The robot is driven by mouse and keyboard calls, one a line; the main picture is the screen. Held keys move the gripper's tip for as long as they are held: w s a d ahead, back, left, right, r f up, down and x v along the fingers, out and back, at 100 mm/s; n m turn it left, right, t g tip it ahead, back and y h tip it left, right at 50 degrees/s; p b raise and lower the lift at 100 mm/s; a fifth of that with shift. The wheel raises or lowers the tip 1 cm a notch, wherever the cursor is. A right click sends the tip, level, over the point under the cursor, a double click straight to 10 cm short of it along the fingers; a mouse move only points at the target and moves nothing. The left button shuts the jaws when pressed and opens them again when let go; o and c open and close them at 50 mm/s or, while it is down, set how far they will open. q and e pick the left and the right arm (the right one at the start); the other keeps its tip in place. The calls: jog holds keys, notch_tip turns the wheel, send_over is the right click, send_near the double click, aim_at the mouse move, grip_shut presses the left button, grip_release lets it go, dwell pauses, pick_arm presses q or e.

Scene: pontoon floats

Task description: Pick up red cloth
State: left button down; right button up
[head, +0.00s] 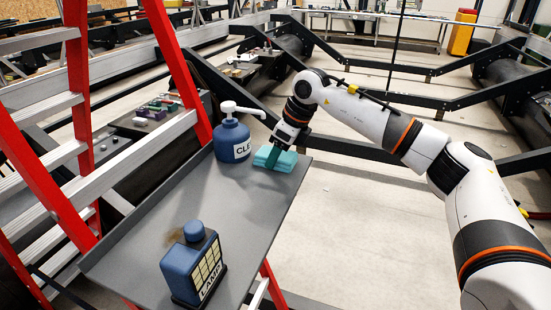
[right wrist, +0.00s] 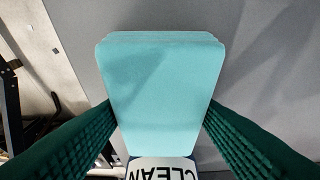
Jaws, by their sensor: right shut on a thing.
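No red cloth shows in either view. A folded turquoise cloth (head: 288,161) lies at the far right corner of a grey tray (head: 225,200). My right gripper (head: 274,156) comes down on this cloth from above. In the right wrist view the ribbed green fingers press on both sides of the cloth (right wrist: 160,85), so it is shut on it. The cloth appears to be at the tray's surface; I cannot tell whether it is lifted. My left gripper is not in view.
A blue pump bottle (head: 233,140) with a white top stands just left of the cloth; its label (right wrist: 160,170) shows in the wrist view. A blue lamp-labelled can (head: 191,265) stands at the tray's near end. A red ladder (head: 76,75) rises at left. The tray's middle is clear.

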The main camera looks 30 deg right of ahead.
jog(key=shift+r, duration=0.25)
notch_tip(320, 180, up, 4)
jog(key=shift+f+b, duration=0.25)
jog(key=shift+b, duration=0.7)
jog(key=s+d+b, duration=0.6)
jog(key=s+d, duration=0.5)
jog(key=s, duration=0.2)
jog(key=shift+s+d, duration=0.35)
jog(key=o, duration=0.3)
jog(key=shift+c, duration=1)
